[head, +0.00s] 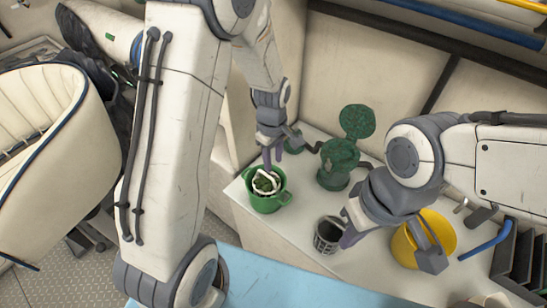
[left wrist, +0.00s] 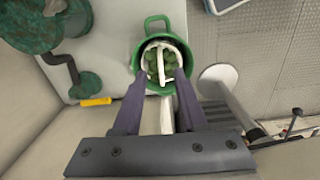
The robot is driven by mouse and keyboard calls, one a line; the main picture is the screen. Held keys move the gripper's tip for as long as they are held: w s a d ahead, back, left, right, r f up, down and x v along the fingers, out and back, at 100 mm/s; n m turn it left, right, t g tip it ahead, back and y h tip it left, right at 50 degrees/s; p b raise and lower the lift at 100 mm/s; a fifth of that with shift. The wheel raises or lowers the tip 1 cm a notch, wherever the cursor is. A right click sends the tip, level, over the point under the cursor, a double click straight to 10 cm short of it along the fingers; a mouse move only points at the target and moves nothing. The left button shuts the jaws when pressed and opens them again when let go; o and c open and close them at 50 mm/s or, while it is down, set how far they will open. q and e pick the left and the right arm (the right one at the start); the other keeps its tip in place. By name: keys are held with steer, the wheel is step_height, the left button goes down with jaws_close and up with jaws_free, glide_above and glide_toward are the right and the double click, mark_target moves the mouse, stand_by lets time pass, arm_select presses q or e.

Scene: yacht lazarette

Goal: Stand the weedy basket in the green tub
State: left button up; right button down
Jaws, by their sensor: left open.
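The weedy basket is white with green weed inside (head: 266,182) and has a white handle over its top. It sits inside the green tub (head: 268,204), looking roughly upright. It also shows in the left wrist view (left wrist: 161,62), within the rim of the tub (left wrist: 140,60). My left gripper (head: 269,160) is just above the basket, pointing down. Its two fingers (left wrist: 160,97) are apart with nothing clearly between them. My right gripper (head: 350,225) is beside a dark mesh basket (head: 326,236); its jaws are partly hidden, so I cannot tell their opening.
A yellow bucket (head: 408,248) stands behind my right gripper. A blue hooked tube (head: 486,242) lies at the right. A blue surface (head: 275,280) is in front.

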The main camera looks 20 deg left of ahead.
arm_select(q)
steer(key=s+d+r+m, duration=1)
steer(key=s+r+m, duration=0.1)
steer(key=s+m, duration=0.4)
steer(key=s+d+r+m+h, duration=0.1)
steer(key=s+r+m, duration=0.1)
steer(key=s+m, duration=0.3)
steer(key=shift+s+d+r+m, duration=0.15)
steer(key=shift+s+r+m, duration=0.25)
steer(key=shift+s, duration=0.85)
